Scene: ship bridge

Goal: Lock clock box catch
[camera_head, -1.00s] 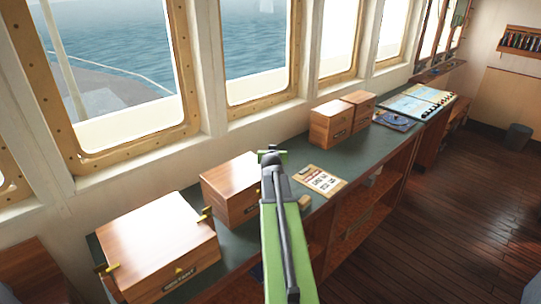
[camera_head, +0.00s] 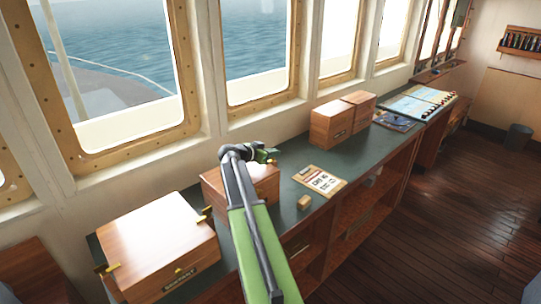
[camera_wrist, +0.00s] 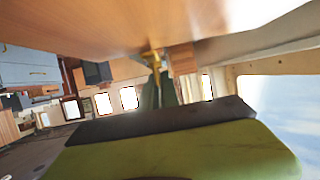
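The middle wooden box (camera_head: 262,187) stands on the green counter, partly hidden behind my arm; its label is hidden, so I cannot confirm it is the clock box. My gripper (camera_head: 265,154) is over this box's far right part, near a small brass piece (camera_head: 274,161). In the wrist view, a brass catch (camera_wrist: 153,58) hangs by a wooden surface (camera_wrist: 90,22), just beyond the green gripper part (camera_wrist: 170,152). Whether the catch is locked is unclear. The fingertips are not clear enough to show whether the gripper is open or shut.
A larger box labelled sextant (camera_head: 158,245) with brass catches stands at front left. Two smaller boxes (camera_head: 335,125) stand farther back. A clipboard (camera_head: 320,181) and small wooden block (camera_head: 304,202) lie right of my arm. Windows line the left wall.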

